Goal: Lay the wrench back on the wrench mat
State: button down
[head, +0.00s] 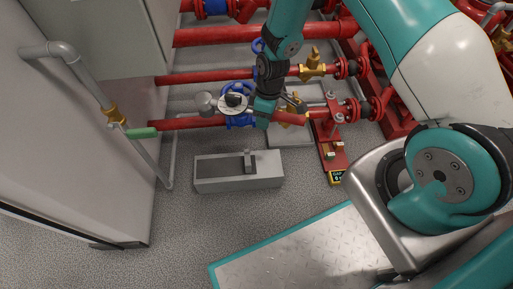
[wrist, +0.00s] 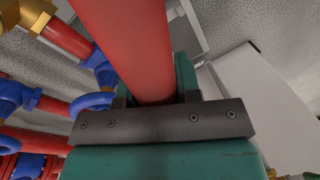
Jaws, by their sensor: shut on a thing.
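My gripper (head: 266,116) points down among the red pipes, beside a blue handwheel valve. In the wrist view my gripper (wrist: 152,95) has its two teal fingers closed on a thick red bar, which looks like the handle of the wrench (wrist: 125,45). The bar runs up out of that view, so the wrench's head is hidden. The dark mat (head: 218,168) appears to be the top of a low grey bench in front of the pipes, below my gripper in the head view. A small grey upright piece stands on it.
A blue handwheel valve (head: 240,119) sits on the near red pipe (head: 190,123), left of my gripper. A brass valve (head: 313,66) is on the pipe behind. Speckled floor (head: 220,220) is clear before the bench.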

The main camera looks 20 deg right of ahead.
notch_tip(320, 180, down, 9)
jog(key=s+a+n+b, duration=0.1)
jog(key=s+a+n, duration=0.1)
jog(key=a+n, duration=0.1)
jog(key=shift+n+g, duration=0.3)
jog(key=shift+n, duration=0.4)
jog(key=shift+s+d+r, duration=0.1)
jog(key=shift+d, duration=0.05)
jog(key=shift+w+d+f+b+x, duration=0.1)
jog(key=shift+w+d+b+x, duration=0.15)
jog(key=shift+b+x, duration=0.85)
jog(key=shift+w+d+f+b+x, duration=0.15)
jog(key=shift+b+x, duration=0.4)
jog(key=shift+x, duration=1)
jog(key=shift+w+d+r+b+x, duration=0.1)
jog(key=shift+w+d+b+x, duration=0.15)
jog(key=shift+b+x, duration=0.85)
jog(key=shift+f+p, duration=0.35)
jog(key=shift+p, duration=0.1)
jog(key=shift+w+b+x, duration=0.2)
jog(key=shift+b+x, duration=0.6)
jog(key=shift+x, duration=0.35)
jog(key=c, duration=0.7)
grip_release()
jog(key=shift+d+f, duration=0.1)
jog(key=shift+f, duration=0.05)
jog(key=shift+c, duration=0.2)
